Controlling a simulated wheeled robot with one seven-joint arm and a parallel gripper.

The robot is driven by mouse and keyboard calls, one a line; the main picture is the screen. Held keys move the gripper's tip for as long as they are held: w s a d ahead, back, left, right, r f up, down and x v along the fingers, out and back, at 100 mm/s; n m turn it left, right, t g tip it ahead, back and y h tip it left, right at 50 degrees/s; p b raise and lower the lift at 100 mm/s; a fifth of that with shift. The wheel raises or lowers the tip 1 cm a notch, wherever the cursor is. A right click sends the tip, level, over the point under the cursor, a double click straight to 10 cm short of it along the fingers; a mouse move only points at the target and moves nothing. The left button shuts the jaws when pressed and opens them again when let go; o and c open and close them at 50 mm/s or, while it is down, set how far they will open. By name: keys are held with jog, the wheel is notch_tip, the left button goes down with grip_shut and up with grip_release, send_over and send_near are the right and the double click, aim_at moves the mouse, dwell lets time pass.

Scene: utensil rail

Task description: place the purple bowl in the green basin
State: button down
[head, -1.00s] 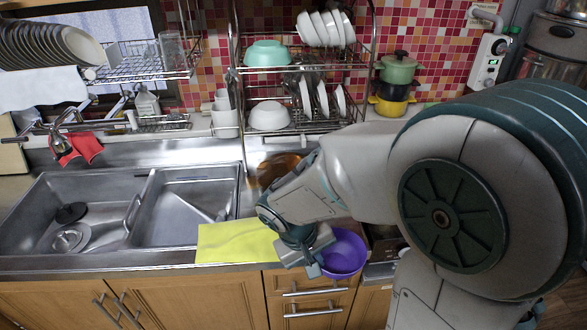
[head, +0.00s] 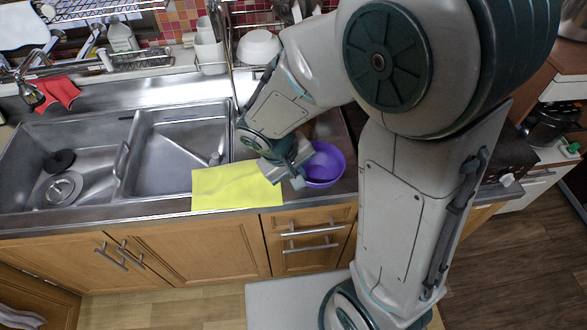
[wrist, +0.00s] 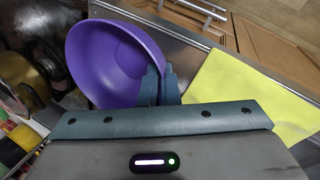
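The purple bowl (head: 325,164) shows at the right of the yellow mat, over the counter. In the wrist view the purple bowl (wrist: 105,60) has its open side partly facing the camera. My gripper (head: 297,176) is at the bowl's left side. In the wrist view my gripper's fingers (wrist: 158,87) are close together on the bowl's rim. I cannot tell whether the bowl touches the counter. No green basin is in the current views.
A double steel sink (head: 180,150) lies left of the yellow mat (head: 235,186). A white bowl (head: 259,47) sits on the rack behind. A red cloth (head: 60,91) hangs at the sink's back. Drawers (head: 307,240) are below the counter. My arm covers the counter's right part.

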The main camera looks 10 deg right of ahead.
aim_at(317, 169)
jog(key=w, duration=0.1)
jog(key=w+f, duration=0.2)
jog(key=w, duration=0.1)
jog(key=shift+a+f, duration=0.15)
jog(key=shift+f, duration=0.1)
jog(key=shift+f+p, duration=0.35)
jog(key=shift+f, duration=1.6)
jog(key=shift+f, duration=0.15)
jog(key=c, duration=1.7)
grip_release()
